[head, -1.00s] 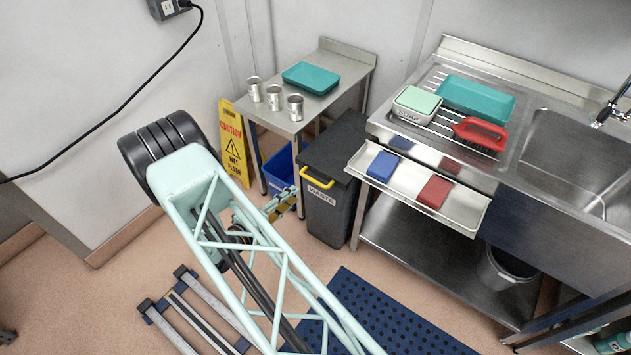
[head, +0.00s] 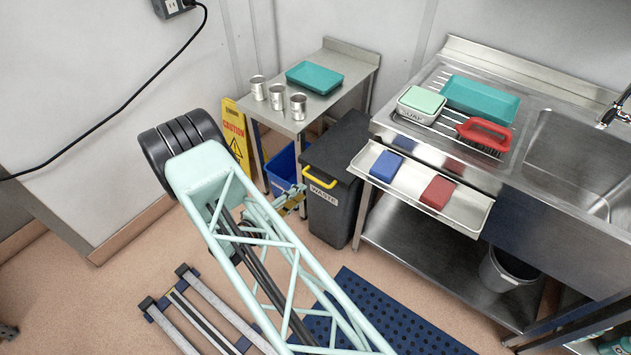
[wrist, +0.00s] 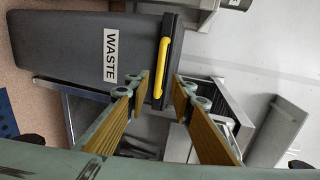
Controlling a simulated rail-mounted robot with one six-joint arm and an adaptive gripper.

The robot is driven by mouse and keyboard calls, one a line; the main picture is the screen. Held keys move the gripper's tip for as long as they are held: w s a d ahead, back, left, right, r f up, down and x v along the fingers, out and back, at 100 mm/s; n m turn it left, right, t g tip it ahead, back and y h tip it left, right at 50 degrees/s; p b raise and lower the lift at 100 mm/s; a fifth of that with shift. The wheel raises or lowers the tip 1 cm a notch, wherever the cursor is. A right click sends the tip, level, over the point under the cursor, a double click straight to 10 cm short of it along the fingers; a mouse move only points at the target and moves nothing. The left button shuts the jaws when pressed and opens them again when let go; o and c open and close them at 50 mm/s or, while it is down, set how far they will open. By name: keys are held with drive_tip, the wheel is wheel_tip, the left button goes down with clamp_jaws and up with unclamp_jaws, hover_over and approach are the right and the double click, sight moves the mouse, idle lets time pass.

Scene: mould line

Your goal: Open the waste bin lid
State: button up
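The dark grey waste bin (head: 327,222) stands on the floor between the steel side table and the sink unit, with a WASTE label on its front. Its lid (head: 345,143) lies shut on top. A yellow handle (head: 319,180) runs along the lid's front edge. In the wrist view the bin (wrist: 70,45) appears sideways, and its handle (wrist: 161,60) lies beyond the gap between my fingertips. My gripper (wrist: 161,82) is open and empty, with its two fingers apart. In the head view my gripper (head: 296,200) is just left of the bin, partly hidden behind my arm.
A blue bin (head: 284,170) and a yellow wet-floor sign (head: 236,145) stand left of the waste bin. The side table (head: 312,118) holds cups and a teal tray. A steel shelf (head: 456,219) with blue and red blocks juts out close to the bin's right.

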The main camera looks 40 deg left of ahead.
sight(316, 179)
drive_tip(key=shift+b+x, duration=0.9)
drive_tip(key=shift+x, duration=4.5)
clamp_jaws()
